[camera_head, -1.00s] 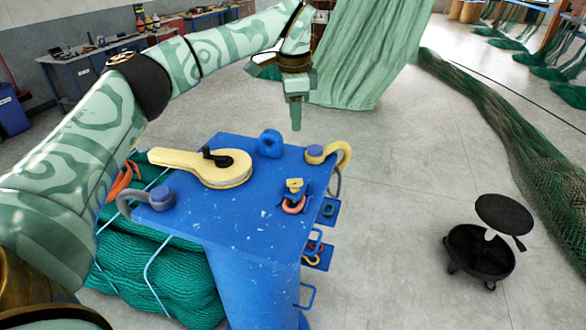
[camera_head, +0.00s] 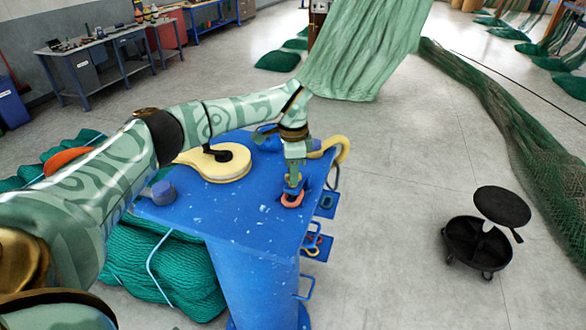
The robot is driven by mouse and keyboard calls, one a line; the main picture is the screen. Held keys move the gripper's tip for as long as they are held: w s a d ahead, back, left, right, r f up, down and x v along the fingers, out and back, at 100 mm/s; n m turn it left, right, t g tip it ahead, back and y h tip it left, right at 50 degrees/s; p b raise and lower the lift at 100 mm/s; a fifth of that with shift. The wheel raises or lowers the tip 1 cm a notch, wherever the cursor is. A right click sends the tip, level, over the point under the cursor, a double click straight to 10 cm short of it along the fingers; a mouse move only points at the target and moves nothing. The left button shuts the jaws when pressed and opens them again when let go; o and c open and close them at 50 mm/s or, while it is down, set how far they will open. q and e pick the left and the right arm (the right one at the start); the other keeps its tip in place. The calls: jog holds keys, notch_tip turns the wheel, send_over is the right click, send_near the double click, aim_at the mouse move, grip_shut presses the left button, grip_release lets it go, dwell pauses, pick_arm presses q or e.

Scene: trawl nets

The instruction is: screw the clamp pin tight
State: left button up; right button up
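A blue worktop (camera_head: 240,215) on a blue post carries a small fitting with an orange-red ring (camera_head: 292,200) near its right edge. The small yellow-topped pin that showed above this ring earlier is now mostly hidden by my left gripper (camera_head: 294,182). The gripper points straight down over the fitting, its fingertips at the pin just above the ring. Whether the fingers are closed on the pin cannot be made out. My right gripper is not in view.
Green netting (camera_head: 160,270) lies below left.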

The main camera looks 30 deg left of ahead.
pick_arm(q)
jog(key=shift+f, duration=0.2)
grip_shut()
